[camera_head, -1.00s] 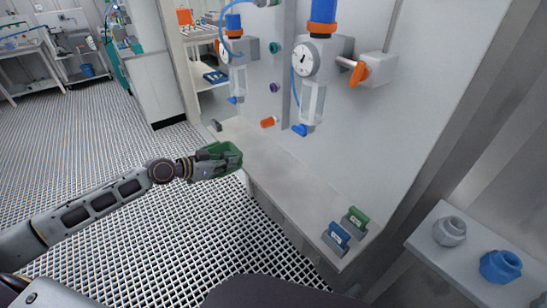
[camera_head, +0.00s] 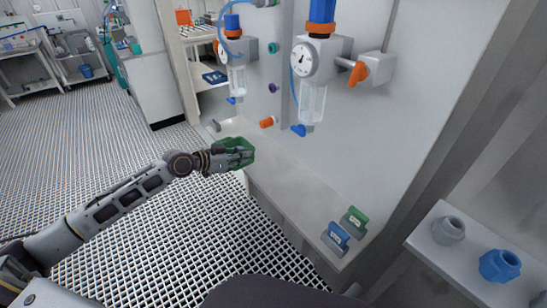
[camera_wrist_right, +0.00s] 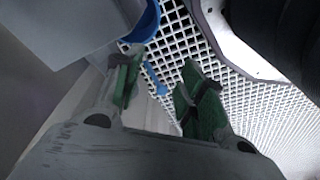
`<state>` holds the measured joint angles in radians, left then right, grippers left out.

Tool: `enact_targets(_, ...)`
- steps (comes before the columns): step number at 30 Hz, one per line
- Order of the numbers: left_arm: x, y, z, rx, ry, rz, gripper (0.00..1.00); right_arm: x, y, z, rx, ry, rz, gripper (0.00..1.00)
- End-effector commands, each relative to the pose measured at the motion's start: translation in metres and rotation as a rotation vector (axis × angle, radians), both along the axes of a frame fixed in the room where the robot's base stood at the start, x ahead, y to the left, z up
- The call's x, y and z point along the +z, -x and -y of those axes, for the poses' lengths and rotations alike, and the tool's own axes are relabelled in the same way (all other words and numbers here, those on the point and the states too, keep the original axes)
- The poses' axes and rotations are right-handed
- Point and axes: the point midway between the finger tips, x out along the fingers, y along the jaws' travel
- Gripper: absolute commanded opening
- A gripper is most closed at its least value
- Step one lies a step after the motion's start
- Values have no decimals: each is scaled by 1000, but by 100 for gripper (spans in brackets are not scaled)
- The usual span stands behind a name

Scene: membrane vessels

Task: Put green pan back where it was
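The green pan (camera_head: 250,150) is at the left end of the pale ledge, below the wall-mounted vessels. My left gripper (camera_head: 238,157) reaches it from the left, with its fingers closed on the pan's near side. The fingers partly hide the pan. I cannot tell whether the pan touches the ledge. A green label stand (camera_head: 355,221) and a blue label stand (camera_head: 338,237) are at the ledge's near right end. My right gripper (camera_wrist_right: 160,85) shows only in the right wrist view. Its green-padded fingers are apart with nothing between them.
The ledge (camera_head: 290,190) is bare between the pan and the label stands. Two gauged vessels (camera_head: 312,90) (camera_head: 237,70) hang on the wall above. A side shelf (camera_head: 455,262) at right holds a grey fitting (camera_head: 449,230) and a blue fitting (camera_head: 500,266). Grated floor lies left.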

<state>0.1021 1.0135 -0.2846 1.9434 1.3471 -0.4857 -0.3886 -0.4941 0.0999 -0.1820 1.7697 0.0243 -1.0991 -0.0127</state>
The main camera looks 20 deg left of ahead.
Motion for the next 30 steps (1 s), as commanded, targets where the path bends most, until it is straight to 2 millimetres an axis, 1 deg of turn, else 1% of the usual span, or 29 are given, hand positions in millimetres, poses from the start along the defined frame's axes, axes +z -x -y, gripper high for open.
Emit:
enact_targets(1,3,-4,3,0,2,7,0,-1,1,0,0,0,-2,40)
enact_targets(9,3,-21,16,0,3,6,0,-1,2,0,0,1,-6,40)
enact_targets(17,4,-38,30,-1,2,6,0,6,-3,-1,0,-2,5,40)
enact_targets(25,3,-59,46,0,3,5,0,7,0,-1,2,-2,-4,40)
enact_targets(30,3,-73,57,0,3,6,0,12,0,-2,2,-3,-8,40)
